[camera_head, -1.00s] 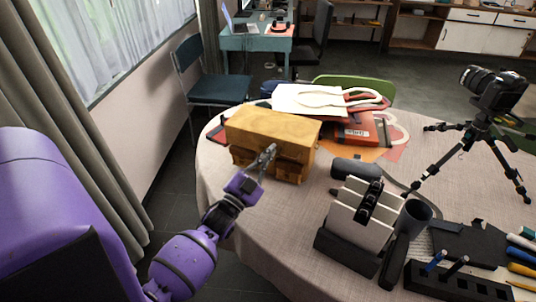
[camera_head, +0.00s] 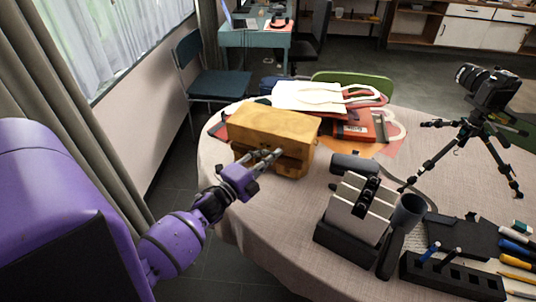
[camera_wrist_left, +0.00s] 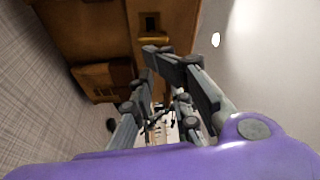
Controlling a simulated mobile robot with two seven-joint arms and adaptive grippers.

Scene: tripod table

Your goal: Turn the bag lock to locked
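The yellow-brown leather bag (camera_head: 270,128) sits upright on the round table, and its front faces my left gripper. In the left wrist view the bag (camera_wrist_left: 95,42) fills the upper left. Its lock, a small dark-centred plate with a brass bar (camera_wrist_left: 152,40), shows just beyond the fingertips. I cannot tell whether the lock is turned. My left gripper (camera_head: 270,154) is at the bag's front, its two fingers slightly apart with nothing seen between them. The fingers also show in the left wrist view (camera_wrist_left: 148,64). Contact with the lock is unclear. My right gripper is out of view.
The table (camera_head: 265,215) is clear in front of the bag. White and red tote bags (camera_head: 310,98) lie behind it. A dark case (camera_head: 354,163), a toaster-like holder (camera_head: 358,212) and a grey cup (camera_head: 408,210) stand to the right. A camera on a tripod (camera_head: 468,140) stands farther right.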

